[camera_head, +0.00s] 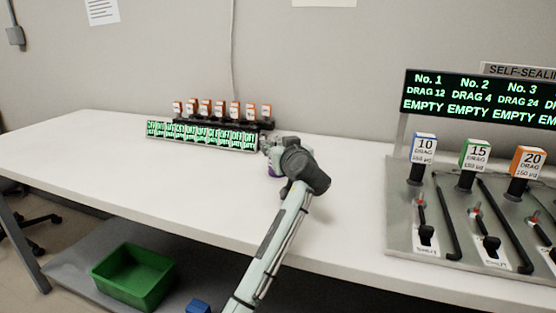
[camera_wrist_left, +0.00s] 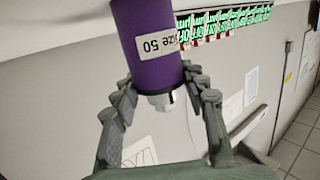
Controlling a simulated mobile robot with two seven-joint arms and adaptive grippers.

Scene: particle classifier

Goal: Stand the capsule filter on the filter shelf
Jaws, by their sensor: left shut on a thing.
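The capsule filter (camera_wrist_left: 150,35) is a purple cylinder with a white label reading "50" and a pale nozzle at one end. My left gripper (camera_wrist_left: 160,82) is shut on it, with the fingers around its nozzle end. My right gripper is not in view.
A row of green "OFF" displays (camera_head: 200,136) runs along the rack's front. At the right stands a grey panel (camera_head: 403,225) with levers and numbered blocks, under a black sign (camera_head: 480,98) reading "EMPTY". A green bin (camera_head: 133,277) sits below. The table's left part is clear.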

